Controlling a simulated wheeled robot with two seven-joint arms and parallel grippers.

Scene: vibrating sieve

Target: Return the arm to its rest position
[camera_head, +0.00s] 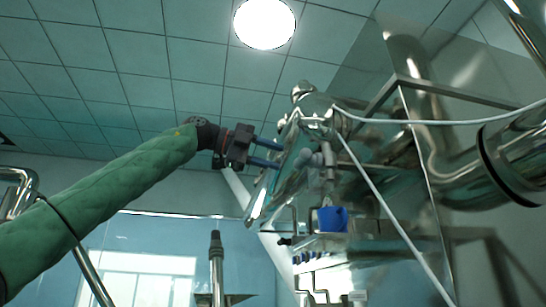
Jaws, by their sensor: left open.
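My left arm, in a green sleeve, reaches up from the lower left of the head view. My left gripper (268,153) is at the middle of the picture, with its two blue fingers apart and nothing seen between them. The fingers point right, towards the shiny metal sieve machine (318,112); I cannot tell whether they touch it. My right gripper is not in view.
A blue cup-like object (332,219) is on the machine's right side, below the metal fittings. Large steel pipes (445,130) and a white hose (385,215) fill the right. A metal post (216,265) stands below the gripper. The upper left is open room under the ceiling.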

